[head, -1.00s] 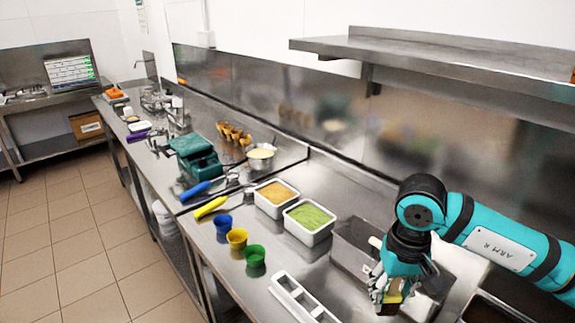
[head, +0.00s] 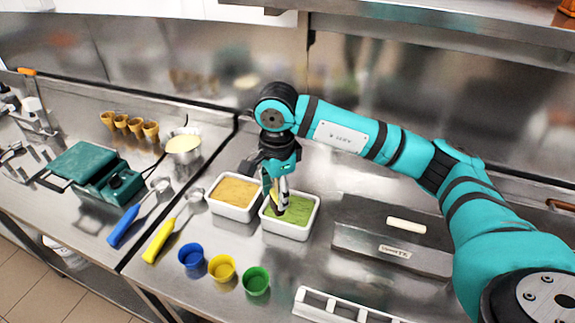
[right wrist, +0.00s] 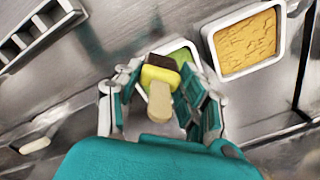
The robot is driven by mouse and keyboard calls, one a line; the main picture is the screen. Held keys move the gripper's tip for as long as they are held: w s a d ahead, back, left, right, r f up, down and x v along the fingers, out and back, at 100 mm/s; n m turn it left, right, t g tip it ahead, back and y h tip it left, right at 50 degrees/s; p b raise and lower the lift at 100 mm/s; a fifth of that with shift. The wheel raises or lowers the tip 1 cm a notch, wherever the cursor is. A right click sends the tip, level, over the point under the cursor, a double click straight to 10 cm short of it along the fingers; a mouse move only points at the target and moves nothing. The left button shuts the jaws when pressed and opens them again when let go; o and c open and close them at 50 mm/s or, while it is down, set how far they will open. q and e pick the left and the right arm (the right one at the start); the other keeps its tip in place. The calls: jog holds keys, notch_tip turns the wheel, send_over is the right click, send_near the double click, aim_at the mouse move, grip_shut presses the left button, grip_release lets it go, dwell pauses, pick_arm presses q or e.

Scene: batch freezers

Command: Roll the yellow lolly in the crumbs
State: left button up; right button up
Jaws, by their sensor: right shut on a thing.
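My right gripper (head: 280,205) is shut on the yellow lolly (right wrist: 160,74) and holds it over the tray of green topping (head: 299,212). In the right wrist view the lolly's pale stick points towards the camera, and its far end is dark brown. The gripper hides most of the lolly in the head view. I cannot tell whether the lolly touches the green topping. A tray of tan, crumbly topping (head: 236,192) stands just left of the green one; it also shows in the right wrist view (right wrist: 247,43). My left gripper is not in view.
Blue (head: 191,256), yellow (head: 222,268) and green (head: 256,281) cups stand in front of the trays. A steel box (head: 390,243) with a pale bar on top is to the right, and a white mould (head: 335,305) is at the front. Two scoops lie left.

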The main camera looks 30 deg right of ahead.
jog(key=m, duration=0.3)
jog(key=shift+w+d+r, duration=0.25)
jog(key=shift+d+r, duration=0.05)
jog(key=shift+d, duration=0.1)
jog(key=w+d+f+m, duration=0.1)
jog(key=d+f+m, duration=0.1)
jog(key=m, duration=1)
jog(key=w+d+f+m+p, duration=0.1)
jog(key=w+d+f+m, duration=0.1)
jog(key=m, duration=1)
jog(key=shift+d+f, duration=0.2)
jog(key=shift+f, duration=0.05)
jog(key=shift+w+f, duration=0.1)
jog(key=shift+f, duration=0.05)
jog(key=shift+f+b, duration=2.1)
jog(key=shift+f, duration=0.8)
